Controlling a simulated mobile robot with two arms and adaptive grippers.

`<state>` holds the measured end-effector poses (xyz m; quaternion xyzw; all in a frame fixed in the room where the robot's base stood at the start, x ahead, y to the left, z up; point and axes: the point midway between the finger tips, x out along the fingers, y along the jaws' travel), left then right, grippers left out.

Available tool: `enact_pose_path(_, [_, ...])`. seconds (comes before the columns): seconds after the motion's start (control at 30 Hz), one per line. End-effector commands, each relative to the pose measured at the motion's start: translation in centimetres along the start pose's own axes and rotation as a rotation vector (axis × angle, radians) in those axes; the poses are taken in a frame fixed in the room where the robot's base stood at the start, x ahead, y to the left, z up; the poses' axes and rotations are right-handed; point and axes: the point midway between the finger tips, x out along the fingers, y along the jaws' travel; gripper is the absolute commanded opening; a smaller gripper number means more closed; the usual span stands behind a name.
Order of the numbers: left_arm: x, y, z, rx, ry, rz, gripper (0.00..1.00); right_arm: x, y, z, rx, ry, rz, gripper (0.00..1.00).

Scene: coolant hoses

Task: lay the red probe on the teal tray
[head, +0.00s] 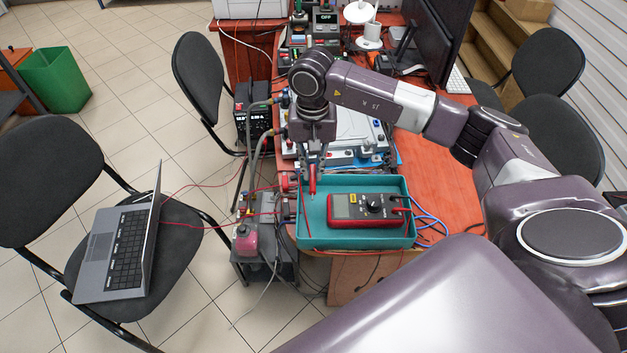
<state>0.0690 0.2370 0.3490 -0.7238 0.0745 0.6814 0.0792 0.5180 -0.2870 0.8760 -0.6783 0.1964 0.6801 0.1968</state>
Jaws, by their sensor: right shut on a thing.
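The teal tray (400,236) sits at the near end of the red-orange desk. A red and grey multimeter (358,209) lies in its middle and right part, with leads at its right side. My right gripper (312,168) points down over the tray's back left part. It is shut on the red probe (312,183), which hangs upright below the fingers. I cannot tell whether the probe's tip touches the tray floor. A thin red lead shows in the left part of the tray. My left gripper is not in view.
Coolant hoses (257,158) and a small pump with a pink container (245,240) stand left of the tray. A white and blue device (345,128) is behind it. A laptop (120,245) on a chair has red cables running toward the desk. Bare desk (437,160) shows at the right.

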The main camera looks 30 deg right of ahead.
Motion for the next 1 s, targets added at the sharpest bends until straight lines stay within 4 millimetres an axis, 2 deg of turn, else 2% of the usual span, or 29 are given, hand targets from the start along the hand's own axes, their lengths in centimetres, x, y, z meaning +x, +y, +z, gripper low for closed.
enact_pose_path(0.1, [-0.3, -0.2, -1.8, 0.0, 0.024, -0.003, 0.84, 1.5, 0.0, 0.1, -0.001, -0.002, 0.0, 0.0])
enact_pose_path(0.27, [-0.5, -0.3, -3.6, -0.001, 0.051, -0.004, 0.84, 2.5, 0.0, 0.0, 0.0, 0.0, 0.0, 0.0])
enact_pose_path(0.53, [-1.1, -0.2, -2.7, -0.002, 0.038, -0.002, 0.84, 6.1, 0.0, 0.1, 0.0, -0.002, 0.001, 0.0])
enact_pose_path(0.7, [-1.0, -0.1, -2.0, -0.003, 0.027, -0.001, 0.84, 6.3, 0.0, 0.0, -0.001, 0.001, 0.0, 0.0])
enact_pose_path(1.0, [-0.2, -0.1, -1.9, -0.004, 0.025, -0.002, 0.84, 6.9, 0.0, 0.0, -0.001, 0.001, 0.0, 0.0])
